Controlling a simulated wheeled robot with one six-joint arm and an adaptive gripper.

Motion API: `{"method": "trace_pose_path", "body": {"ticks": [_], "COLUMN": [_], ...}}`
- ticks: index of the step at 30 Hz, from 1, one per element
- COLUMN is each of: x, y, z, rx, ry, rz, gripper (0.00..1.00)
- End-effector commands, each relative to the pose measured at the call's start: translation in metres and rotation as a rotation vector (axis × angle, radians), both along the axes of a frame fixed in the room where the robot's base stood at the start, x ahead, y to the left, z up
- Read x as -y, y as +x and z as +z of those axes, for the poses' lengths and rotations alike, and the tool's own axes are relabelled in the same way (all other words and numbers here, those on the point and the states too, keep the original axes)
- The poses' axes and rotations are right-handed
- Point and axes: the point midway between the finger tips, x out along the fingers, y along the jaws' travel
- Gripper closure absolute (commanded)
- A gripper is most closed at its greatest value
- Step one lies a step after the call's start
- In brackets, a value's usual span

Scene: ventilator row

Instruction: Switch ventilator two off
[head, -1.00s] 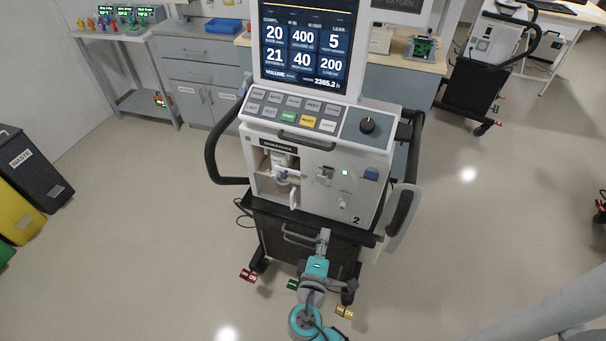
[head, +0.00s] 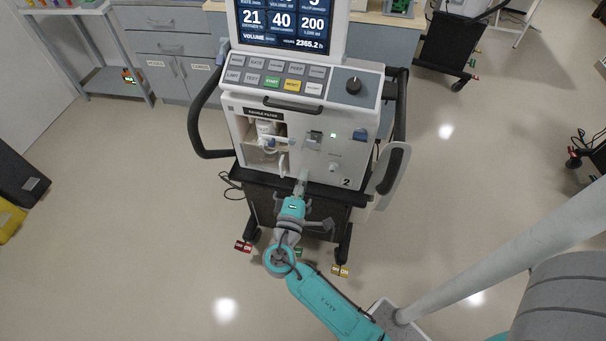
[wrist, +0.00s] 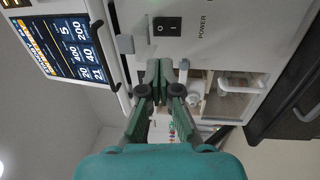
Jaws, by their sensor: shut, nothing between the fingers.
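Ventilator two (head: 300,150) is a white unit on a dark cart, marked "2" at its lower right front. Its screen (head: 285,27) is lit, and a small green light (head: 333,135) glows on its front panel. In the wrist view, turned sideways, a black rocker switch (wrist: 167,26) marked O and I sits beside the word POWER. I cannot tell which side is pressed. My gripper (head: 302,180) is at the lower front of the ventilator in the head view. In the wrist view my gripper (wrist: 158,68) is shut and empty, its tips apart from the switch in the picture.
A black handle (head: 292,104) sticks out under the key panel (head: 278,84). An open filter bay (head: 264,138) is left of the switch area. Black side rails (head: 195,125) flank the unit. Open floor lies left and right of the cart.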

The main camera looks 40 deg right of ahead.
Motion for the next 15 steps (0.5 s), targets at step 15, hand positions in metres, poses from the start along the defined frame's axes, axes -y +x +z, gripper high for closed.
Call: {"method": "trace_pose_path", "body": {"ticks": [15], "x": [0.075], "y": [0.051], "z": [0.011], "rx": [0.0], "ry": [0.0], "rz": [-0.003], "gripper": [1.0]}}
